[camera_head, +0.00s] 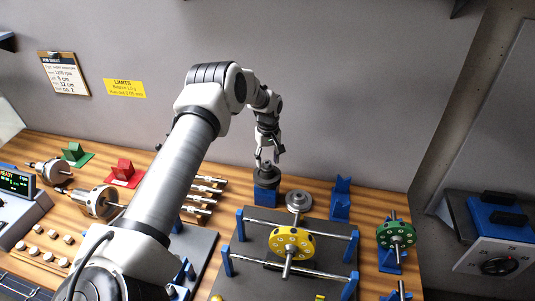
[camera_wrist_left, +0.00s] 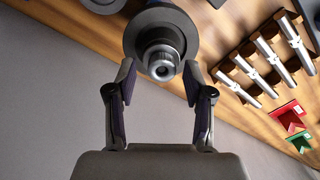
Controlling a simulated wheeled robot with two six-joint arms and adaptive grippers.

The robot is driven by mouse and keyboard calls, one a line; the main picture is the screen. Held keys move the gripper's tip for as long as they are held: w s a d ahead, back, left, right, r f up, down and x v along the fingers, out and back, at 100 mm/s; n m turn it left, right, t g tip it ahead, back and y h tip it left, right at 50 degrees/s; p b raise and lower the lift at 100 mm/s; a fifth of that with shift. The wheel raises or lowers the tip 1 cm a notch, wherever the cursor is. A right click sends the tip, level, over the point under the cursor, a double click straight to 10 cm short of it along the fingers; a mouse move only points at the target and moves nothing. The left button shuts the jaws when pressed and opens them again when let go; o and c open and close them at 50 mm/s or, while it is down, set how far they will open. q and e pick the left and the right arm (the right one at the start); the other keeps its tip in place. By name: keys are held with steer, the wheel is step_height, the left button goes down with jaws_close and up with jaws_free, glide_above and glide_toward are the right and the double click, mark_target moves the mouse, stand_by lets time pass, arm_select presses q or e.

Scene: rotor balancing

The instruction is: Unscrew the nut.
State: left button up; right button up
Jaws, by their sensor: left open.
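My left gripper (camera_head: 268,160) reaches down from above at the back of the table. It is open, with its fingers spread (camera_wrist_left: 158,76). Between and just beyond the fingertips is a round metal nut-like piece with a hole in its middle (camera_wrist_left: 161,62). It sits on a dark, wider round body (camera_wrist_left: 131,40). In the head view this dark body (camera_head: 268,181) rests on a blue stand (camera_head: 265,196), right under my fingers. The fingers are on either side of the metal piece; I cannot tell whether they touch it. My right gripper is not in view.
A yellow rotor (camera_head: 286,251) sits on rails in front, and a green rotor (camera_head: 396,234) stands at the right. Several metal shafts (camera_head: 205,189) lie in a rack to the left. A wall is close behind.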

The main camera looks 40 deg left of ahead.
arm_select(q)
steer(key=shift+f, duration=0.1)
jaws_close()
steer(key=n, duration=0.4)
steer(key=shift+n, duration=0.3)
steer(key=n, duration=0.6)
steer(key=shift+n, duration=0.3)
steer(key=n, duration=0.7)
steer(key=n, duration=0.5)
steer(key=shift+w, duration=0.1)
steer(key=shift+n, duration=0.3)
